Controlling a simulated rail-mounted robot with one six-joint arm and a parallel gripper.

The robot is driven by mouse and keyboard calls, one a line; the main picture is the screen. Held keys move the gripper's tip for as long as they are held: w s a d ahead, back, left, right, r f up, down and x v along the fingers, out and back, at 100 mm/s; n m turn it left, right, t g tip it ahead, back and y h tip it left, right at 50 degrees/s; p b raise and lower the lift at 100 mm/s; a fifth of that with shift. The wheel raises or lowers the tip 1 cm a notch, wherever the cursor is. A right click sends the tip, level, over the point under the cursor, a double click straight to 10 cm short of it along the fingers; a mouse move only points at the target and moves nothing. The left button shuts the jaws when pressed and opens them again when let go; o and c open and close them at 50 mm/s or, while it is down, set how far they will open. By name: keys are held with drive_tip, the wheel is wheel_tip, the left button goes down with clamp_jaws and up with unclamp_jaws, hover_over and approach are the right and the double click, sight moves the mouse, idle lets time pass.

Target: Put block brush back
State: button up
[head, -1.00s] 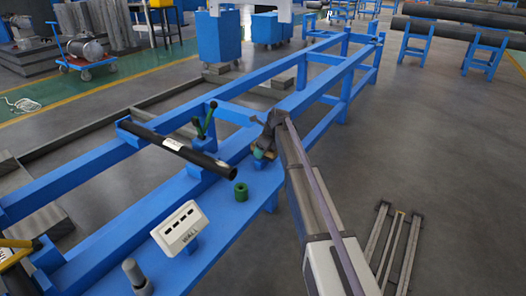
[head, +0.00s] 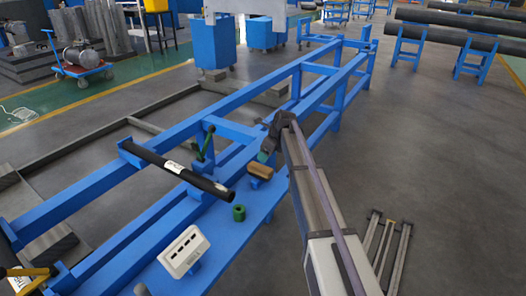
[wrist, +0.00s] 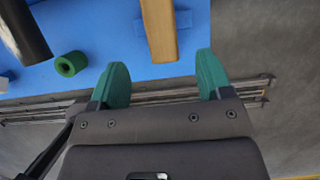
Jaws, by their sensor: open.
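The block brush, a tan wooden block (head: 260,171), rests on a small blue support on the blue bench. In the wrist view its wooden top (wrist: 160,30) lies beyond my fingertips, roughly in line with the gap between them. My gripper (wrist: 162,72) is open, with two green fingers apart and nothing between them. In the head view my gripper (head: 265,153) is just behind and above the brush, apart from it. The underside of the brush is hidden.
A green ring (head: 239,213) stands on the bench near the end of a black pipe (head: 172,168). A white labelled box (head: 184,251) sits nearer the front. Green-handled levers (head: 207,143) rise beside the pipe.

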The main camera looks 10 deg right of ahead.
drive_tip(key=shift+s+r, duration=0.15)
drive_tip(key=shift+s, duration=0.2)
drive_tip(key=s+a+n+g+h, duration=0.1)
drive_tip(key=s+n, duration=1.2)
drive_tip(key=s, duration=0.6)
drive_tip(key=s+a+f+n+g+h, duration=0.1)
drive_tip(key=s+n+g+h, duration=0.1)
drive_tip(key=s+n, duration=1.1)
drive_tip(key=s, duration=0.6)
drive_tip(key=shift+s+a+f+n, duration=0.15)
drive_tip(key=shift+s+a+n, duration=0.15)
drive_tip(key=shift+a, duration=0.05)
wheel_tip(320, 180, up, 18)
drive_tip(key=p, duration=1.8)
drive_tip(key=shift+r, duration=0.25)
